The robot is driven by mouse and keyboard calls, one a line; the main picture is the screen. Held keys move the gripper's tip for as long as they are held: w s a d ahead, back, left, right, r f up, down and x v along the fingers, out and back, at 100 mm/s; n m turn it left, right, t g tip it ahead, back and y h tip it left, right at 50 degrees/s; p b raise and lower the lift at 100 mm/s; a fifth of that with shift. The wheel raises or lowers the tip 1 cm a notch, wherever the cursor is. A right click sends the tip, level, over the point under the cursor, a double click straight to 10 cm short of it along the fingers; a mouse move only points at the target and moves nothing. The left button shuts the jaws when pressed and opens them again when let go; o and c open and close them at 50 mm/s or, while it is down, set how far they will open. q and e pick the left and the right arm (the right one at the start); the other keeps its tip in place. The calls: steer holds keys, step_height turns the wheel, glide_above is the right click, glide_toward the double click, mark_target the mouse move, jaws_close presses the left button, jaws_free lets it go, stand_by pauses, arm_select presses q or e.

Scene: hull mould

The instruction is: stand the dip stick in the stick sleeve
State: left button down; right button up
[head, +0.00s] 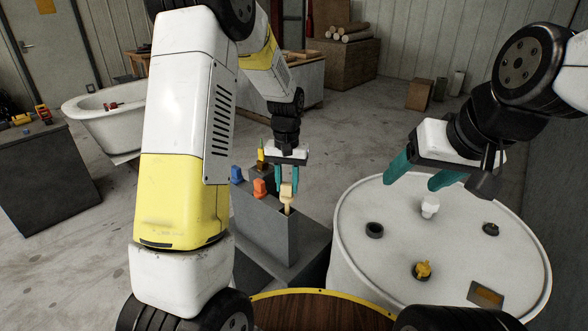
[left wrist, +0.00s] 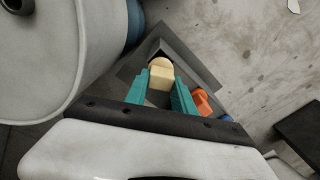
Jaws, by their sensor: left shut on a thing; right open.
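My left gripper (head: 282,188) is shut on a pale beige piece (head: 287,196), which looks like the top of the dip stick. The piece also shows between the teal fingers in the left wrist view (left wrist: 160,72). It is over or in a dark opening in the top of a tall grey box (head: 266,232), which may be the stick sleeve. The piece's lower end is not visible, so I cannot tell how deep it reaches. My right gripper (head: 414,182) is open and empty above the white drum.
Orange (head: 260,187), blue (head: 237,174) and yellow (head: 262,160) pieces stand at the grey box. The white drum (head: 365,235) at right carries a white cap (head: 430,206), a yellow fitting (head: 422,270) and dark fittings. A round wooden top (head: 320,312) is in front.

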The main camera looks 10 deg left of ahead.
mark_target(287, 195)
arm_select(q)
steer(key=shift+f, duration=2.3)
steer(key=c, duration=1)
jaws_free()
steer(key=shift+o, duration=0.2)
steer(key=shift+r, duration=3.9)
steer(key=shift+r, duration=0.1)
steer(key=s+a+r+t+h, duration=0.1)
steer(key=s+a+r+t, duration=0.15)
steer(key=s+r, duration=0.8)
steer(key=s+r+t+h, duration=0.1)
steer(key=s+r+t, duration=0.2)
steer(key=s+r, duration=0.4)
steer(key=s, duration=0.6)
steer(key=shift+a+t, duration=0.2)
steer(key=shift+t, duration=0.15)
